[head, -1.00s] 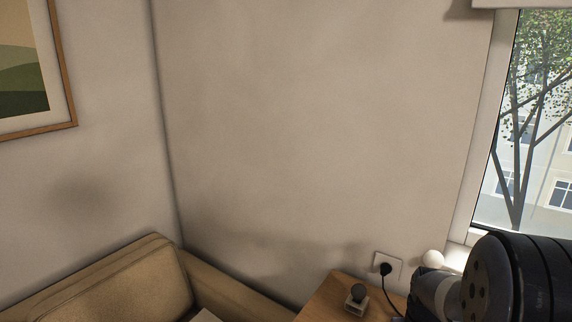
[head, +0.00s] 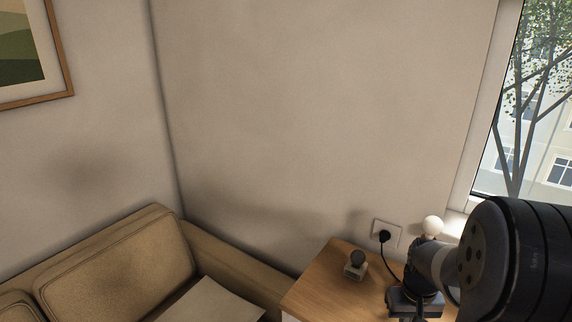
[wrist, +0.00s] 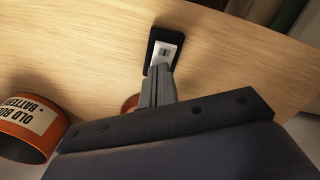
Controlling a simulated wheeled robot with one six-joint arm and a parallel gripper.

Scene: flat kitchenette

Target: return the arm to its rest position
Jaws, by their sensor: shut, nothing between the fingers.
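My gripper (wrist: 160,85) shows in the wrist view with its two grey fingers together and nothing between them. It points across a wooden tabletop (wrist: 85,45). A small black object with a white label (wrist: 163,52) lies just beyond the fingertips; I cannot tell whether they touch it. In the head view my arm reaches in from the lower right over the wooden side table (head: 318,285), and the fingertips are not clear there.
An orange tub with a printed label (wrist: 28,125) stands left of my gripper. A small device with a dark round top (head: 355,264), a plugged wall socket (head: 386,235) and a white bulb (head: 432,226) are near my arm. A tan sofa (head: 120,265) stands left.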

